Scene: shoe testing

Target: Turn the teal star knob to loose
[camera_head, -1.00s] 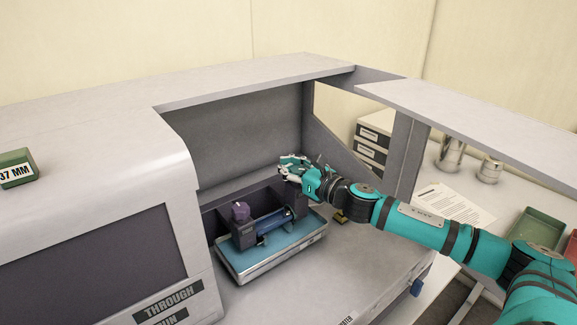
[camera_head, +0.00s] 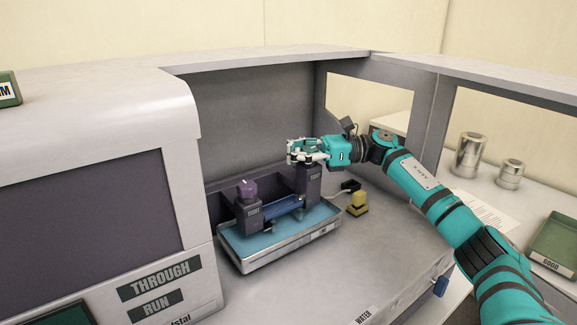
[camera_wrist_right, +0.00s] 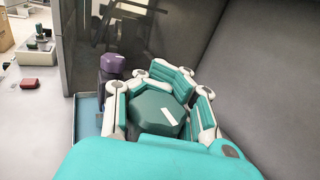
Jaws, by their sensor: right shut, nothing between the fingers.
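The teal star knob (camera_wrist_right: 157,112) shows in the right wrist view as a dark green faceted cap with a white line on top. My right gripper (camera_wrist_right: 163,88) has its white and teal fingers on both sides of the knob. It is shut, and I cannot tell whether the fingers touch the knob. In the head view my right gripper (camera_head: 297,152) is over the right dark post (camera_head: 307,188) of the fixture and hides the knob. My left gripper is not in view.
A purple knob (camera_head: 247,189) tops the left post, with a blue roller (camera_head: 284,206) between the posts. The fixture stands in a blue-lined tray (camera_head: 245,262). A yellow-based object (camera_head: 357,203) stands to the right. The cabinet wall (camera_head: 270,110) is close behind.

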